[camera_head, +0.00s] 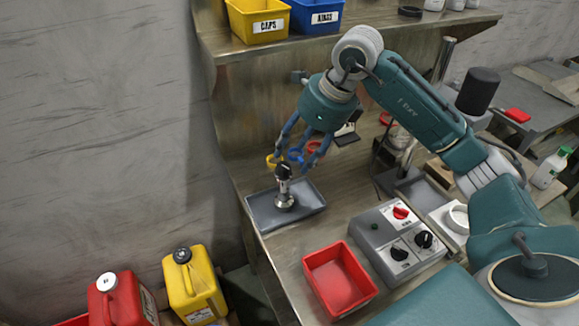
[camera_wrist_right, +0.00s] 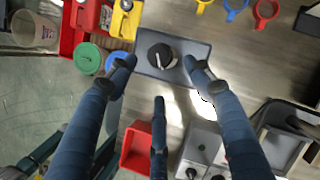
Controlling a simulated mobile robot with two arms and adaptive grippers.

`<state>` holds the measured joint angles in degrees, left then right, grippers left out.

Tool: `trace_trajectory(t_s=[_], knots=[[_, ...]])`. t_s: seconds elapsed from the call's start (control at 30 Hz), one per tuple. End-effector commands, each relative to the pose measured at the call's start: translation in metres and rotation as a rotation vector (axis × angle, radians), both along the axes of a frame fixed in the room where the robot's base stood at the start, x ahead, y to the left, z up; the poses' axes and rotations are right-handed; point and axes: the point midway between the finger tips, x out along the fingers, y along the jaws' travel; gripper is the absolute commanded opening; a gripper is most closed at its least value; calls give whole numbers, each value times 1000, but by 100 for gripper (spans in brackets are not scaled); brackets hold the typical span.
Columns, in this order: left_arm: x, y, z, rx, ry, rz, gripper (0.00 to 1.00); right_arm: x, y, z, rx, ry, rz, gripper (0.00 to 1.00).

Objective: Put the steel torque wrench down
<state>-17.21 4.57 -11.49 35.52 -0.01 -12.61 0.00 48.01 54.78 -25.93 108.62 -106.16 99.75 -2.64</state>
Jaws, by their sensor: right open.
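The steel torque wrench (camera_head: 285,194) stands upright on its end in the shallow grey tray (camera_head: 258,214), black knob on top. The wrist view shows the knob (camera_wrist_right: 163,56) from above, over the same tray (camera_wrist_right: 203,48). My right gripper (camera_head: 297,157) is just above the wrench, its fingers pointing down and spread. In the wrist view the fingers (camera_wrist_right: 158,76) are apart around the knob, with bare tray showing between; I see no contact. My left gripper is in neither view.
A red bin (camera_head: 340,280) and a grey control box (camera_head: 398,242) with knobs stand close in front. Yellow (camera_wrist_right: 203,5), blue (camera_wrist_right: 235,10) and red (camera_wrist_right: 266,10) rings are behind the tray. Yellow (camera_head: 194,285) and red (camera_head: 118,302) cans stand left of the bench.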

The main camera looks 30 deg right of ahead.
Motion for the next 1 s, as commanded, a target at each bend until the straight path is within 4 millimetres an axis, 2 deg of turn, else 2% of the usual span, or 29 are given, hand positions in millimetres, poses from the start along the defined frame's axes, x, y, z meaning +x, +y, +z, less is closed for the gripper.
trace_trajectory(t_s=[0.1,0.3,0.83,0.93,1.0], knots=[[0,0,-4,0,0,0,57,-5,-5,18,-1,-4,0,51],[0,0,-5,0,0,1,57,-11,-7,32,0,0,0,51],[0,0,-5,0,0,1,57,-12,-8,33,0,1,0,51],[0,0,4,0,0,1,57,-11,-8,42,0,0,0,51],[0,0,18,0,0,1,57,-11,-8,56,0,0,0,51]])
